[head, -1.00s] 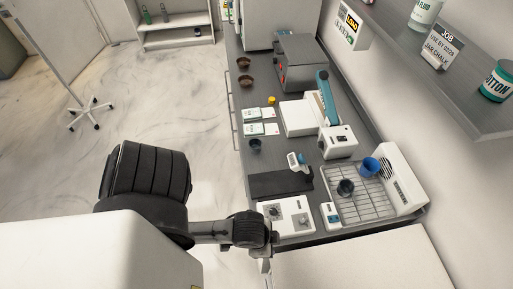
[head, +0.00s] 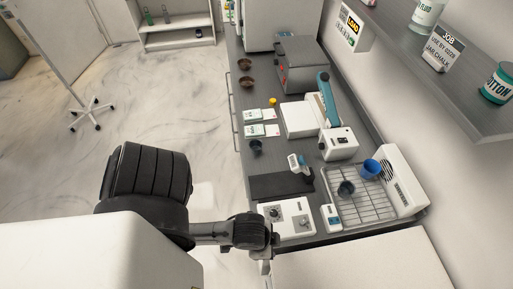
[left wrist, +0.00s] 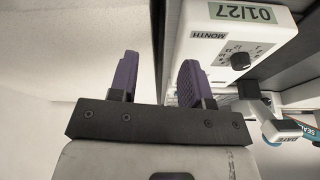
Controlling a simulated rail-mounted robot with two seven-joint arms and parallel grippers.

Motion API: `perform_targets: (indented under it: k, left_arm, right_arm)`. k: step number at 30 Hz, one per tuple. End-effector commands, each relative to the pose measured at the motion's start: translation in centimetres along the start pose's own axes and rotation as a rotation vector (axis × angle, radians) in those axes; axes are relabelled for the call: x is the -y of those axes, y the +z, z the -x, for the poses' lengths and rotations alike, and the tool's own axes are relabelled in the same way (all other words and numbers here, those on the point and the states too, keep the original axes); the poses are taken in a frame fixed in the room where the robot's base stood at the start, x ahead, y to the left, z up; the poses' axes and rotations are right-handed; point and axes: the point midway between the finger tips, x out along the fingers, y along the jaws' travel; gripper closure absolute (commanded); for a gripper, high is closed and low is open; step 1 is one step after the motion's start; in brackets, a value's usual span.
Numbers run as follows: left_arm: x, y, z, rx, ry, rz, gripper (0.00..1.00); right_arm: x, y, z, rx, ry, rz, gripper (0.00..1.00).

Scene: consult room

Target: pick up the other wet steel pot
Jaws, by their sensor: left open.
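A small dark steel pot (head: 346,189) stands on the wire drying rack (head: 372,208) at the right of the counter in the head view. Another small dark pot (head: 256,147) stands on the counter near its left edge, beside the white cards. I cannot tell whether either is wet. My left gripper is at the near end of the counter, below the white dial box, and mostly hidden in the head view. In the left wrist view my left gripper (left wrist: 158,75) is open, with nothing between its purple fingers. My right gripper is not in view.
A blue cup (head: 371,168) sits at the rack's back. The white dial box (head: 288,216) stands close to my left gripper and shows in the left wrist view (left wrist: 235,40). A dark mat (head: 281,186) lies behind it. A shelf (head: 430,70) overhangs at right.

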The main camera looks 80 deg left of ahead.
Motion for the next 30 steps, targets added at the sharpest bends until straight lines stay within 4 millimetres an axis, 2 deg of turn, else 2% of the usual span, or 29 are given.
perform_targets:
  k: [2, 13, 23, 27, 30]
  left_arm:
    - [0.0, 0.0, 0.0, 0.000, 0.000, 0.000, 0.48]
    - [0.0, 0.0, 0.0, 0.000, 0.000, 0.000, 0.13]
    - [0.3, 0.1, -0.4, -0.008, 0.009, 0.037, 0.12]
    - [1.4, 1.3, -1.3, -0.039, 0.047, 0.212, 0.12]
    - [2.9, 3.4, -1.8, -0.068, 0.085, 0.412, 0.12]
  right_arm:
    - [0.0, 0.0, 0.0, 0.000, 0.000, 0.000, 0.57]
    - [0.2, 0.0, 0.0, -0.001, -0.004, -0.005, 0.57]
    - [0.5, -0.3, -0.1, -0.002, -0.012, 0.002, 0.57]
    - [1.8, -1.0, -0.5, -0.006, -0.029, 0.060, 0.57]
    - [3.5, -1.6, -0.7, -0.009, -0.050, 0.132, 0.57]
